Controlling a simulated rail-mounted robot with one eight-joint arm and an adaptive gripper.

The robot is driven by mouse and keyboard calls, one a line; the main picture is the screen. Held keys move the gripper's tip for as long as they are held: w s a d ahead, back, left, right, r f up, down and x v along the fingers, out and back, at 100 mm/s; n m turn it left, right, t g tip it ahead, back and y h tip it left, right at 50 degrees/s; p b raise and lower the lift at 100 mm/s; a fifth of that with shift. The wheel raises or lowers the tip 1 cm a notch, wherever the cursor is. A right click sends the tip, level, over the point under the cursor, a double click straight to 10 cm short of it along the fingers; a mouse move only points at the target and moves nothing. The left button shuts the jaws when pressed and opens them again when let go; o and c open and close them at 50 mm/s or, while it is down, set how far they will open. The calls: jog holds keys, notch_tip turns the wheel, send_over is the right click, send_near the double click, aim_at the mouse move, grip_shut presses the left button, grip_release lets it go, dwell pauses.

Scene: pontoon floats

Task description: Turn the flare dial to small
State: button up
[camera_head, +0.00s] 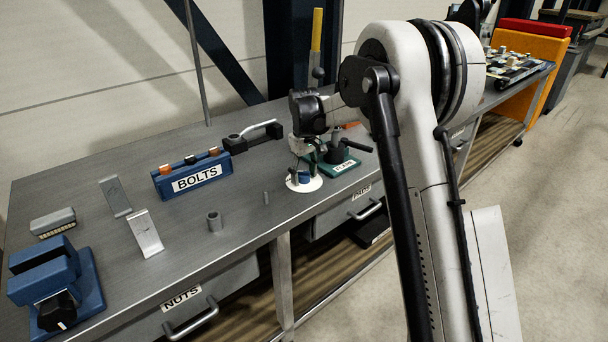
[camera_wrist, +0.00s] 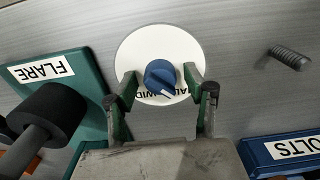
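The flare dial is a blue round knob (camera_wrist: 160,74) with a white pointer mark on a white disc (camera_wrist: 133,42). In the wrist view the mark points toward the bottom of the picture, slightly right, between the partly hidden letters of "WIDE" and "SMALL". My gripper (camera_wrist: 161,80) is open, with one green-padded finger on each side of the knob and a small gap visible on both sides. In the head view the knob (camera_head: 304,178) sits below my gripper (camera_head: 302,168) on the disc (camera_head: 309,186). Contact cannot be told.
A green flare tool base (camera_head: 340,164) with a black handle stands close beside the disc. A blue BOLTS rack (camera_head: 190,181), a grey stud (camera_head: 214,222), a thinner stud (camera_head: 266,198) and a blue vise (camera_head: 50,280) stand leftward on the bench.

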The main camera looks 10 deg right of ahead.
aim_at(304, 172)
notch_tip(304, 172, up, 12)
dwell(0.8)
jog(key=s+r+m+t, duration=0.15)
jog(key=s+r, duration=0.25)
jog(key=s, duration=0.7)
jog(key=s+r+m+t, duration=0.15)
jog(key=s+r, duration=0.35)
jog(key=s, duration=0.6)
jog(key=s+f+m+t, duration=0.1)
jog(key=s+f, duration=0.3)
jog(key=s, duration=0.6)
jog(key=s+f+m+t, duration=0.1)
jog(key=s+f+t, duration=0.2)
jog(key=s, duration=0.7)
jog(key=shift+f, duration=0.65)
